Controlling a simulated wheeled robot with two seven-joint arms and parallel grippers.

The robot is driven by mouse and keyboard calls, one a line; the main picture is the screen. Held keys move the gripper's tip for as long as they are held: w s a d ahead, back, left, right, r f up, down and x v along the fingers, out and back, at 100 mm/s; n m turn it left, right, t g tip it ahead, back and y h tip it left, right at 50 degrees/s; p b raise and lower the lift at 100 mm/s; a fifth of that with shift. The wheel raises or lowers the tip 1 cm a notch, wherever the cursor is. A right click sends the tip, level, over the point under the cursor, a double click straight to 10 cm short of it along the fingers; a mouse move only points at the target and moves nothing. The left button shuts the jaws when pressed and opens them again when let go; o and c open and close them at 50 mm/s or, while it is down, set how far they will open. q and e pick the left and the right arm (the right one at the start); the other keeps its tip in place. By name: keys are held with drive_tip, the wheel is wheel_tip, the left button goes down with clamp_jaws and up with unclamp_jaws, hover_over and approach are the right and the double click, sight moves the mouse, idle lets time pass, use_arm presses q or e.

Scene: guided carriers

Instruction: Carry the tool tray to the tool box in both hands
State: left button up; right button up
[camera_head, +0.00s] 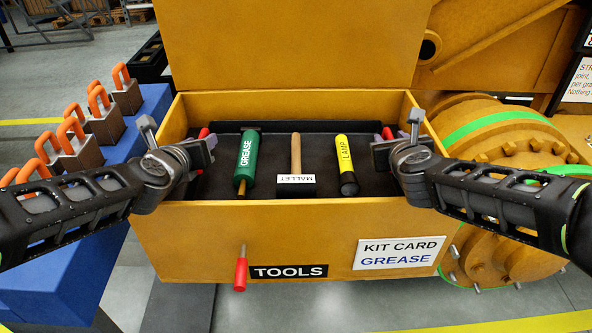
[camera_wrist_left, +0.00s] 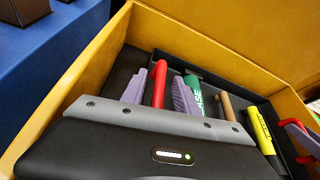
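The dark tool tray (camera_head: 270,185) is inside the opening of the yellow tool box (camera_head: 215,235), whose lid is raised. I cannot tell whether it rests on the floor of the box.
A blue bench (camera_head: 120,150) with several orange-handled blocks stands left of the box. Yellow machinery with a round flange (camera_head: 500,150) is close on the right. The box front has a kit card reading GREASE (camera_head: 400,252) and a protruding red handle (camera_head: 240,272).

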use_arm(q)
drive_tip(key=v, duration=1)
drive_tip(key=shift+s+a+r, duration=0.15)
drive_tip(key=shift+s, duration=0.1)
drive_tip(key=shift+s+r, duration=0.15)
drive_tip(key=shift+s, duration=0.35)
use_arm(e)
drive_tip(key=shift+s, duration=0.1)
drive_tip(key=v, duration=1.2)
